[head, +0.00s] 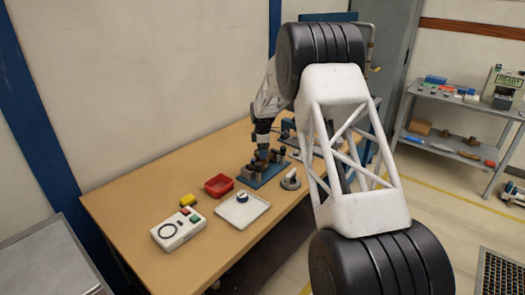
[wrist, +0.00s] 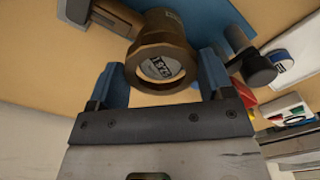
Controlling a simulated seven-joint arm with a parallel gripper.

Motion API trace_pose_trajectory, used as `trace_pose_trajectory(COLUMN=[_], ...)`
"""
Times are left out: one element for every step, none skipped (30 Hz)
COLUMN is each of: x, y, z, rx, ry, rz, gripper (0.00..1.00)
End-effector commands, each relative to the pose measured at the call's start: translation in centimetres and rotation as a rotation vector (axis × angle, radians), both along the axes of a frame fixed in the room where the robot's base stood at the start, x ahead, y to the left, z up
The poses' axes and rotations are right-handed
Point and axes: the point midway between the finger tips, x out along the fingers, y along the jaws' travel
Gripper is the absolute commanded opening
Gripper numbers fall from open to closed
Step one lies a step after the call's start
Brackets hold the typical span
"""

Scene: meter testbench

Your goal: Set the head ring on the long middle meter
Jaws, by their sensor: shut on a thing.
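In the wrist view a brown-bronze ring (wrist: 142,55) lies between the two blue fingertips of my gripper (wrist: 161,62), which is shut on it. A pale dial face with dark digits (wrist: 165,68) shows inside the ring. A bronze meter body (wrist: 168,22) lies directly behind the ring; I cannot tell whether the ring is seated on it. In the head view my gripper (head: 262,152) is over the blue base plate (head: 262,179), among several dark brown meters (head: 250,172). The arm partly hides them, and the ring cannot be made out there.
The table's near left is clear.

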Motion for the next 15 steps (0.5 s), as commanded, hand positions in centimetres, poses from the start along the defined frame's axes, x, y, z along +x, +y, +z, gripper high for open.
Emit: trace_pose_trajectory(x=[0.0,0.01,0.0,0.01,0.01,0.01,0.01,0.01,0.01,0.01,0.01,0.01,0.01,0.01,0.01], y=[0.0,0.0,0.0,0.0,0.0,0.0,0.0,0.0,0.0,0.0,0.0,0.0,0.0,0.0,0.0], z=[-0.04,-0.07,-0.13,-0.16,-0.21,-0.27,-0.31,-0.35,-0.41,-0.45,-0.5,-0.55,-0.6,-0.64,-0.7], rx=[0.0,0.0,0.0,0.0,0.0,0.0,0.0,0.0,0.0,0.0,0.0,0.0,0.0,0.0,0.0], ry=[0.0,0.0,0.0,0.0,0.0,0.0,0.0,0.0,0.0,0.0,0.0,0.0,0.0,0.0,0.0], rz=[0.0,0.0,0.0,0.0,0.0,0.0,0.0,0.0,0.0,0.0,0.0,0.0,0.0,0.0,0.0], gripper=[0.49,0.49,0.49,0.49,0.49,0.49,0.49,0.49,0.49,0.49,0.49,0.49,0.49,0.49,0.49])
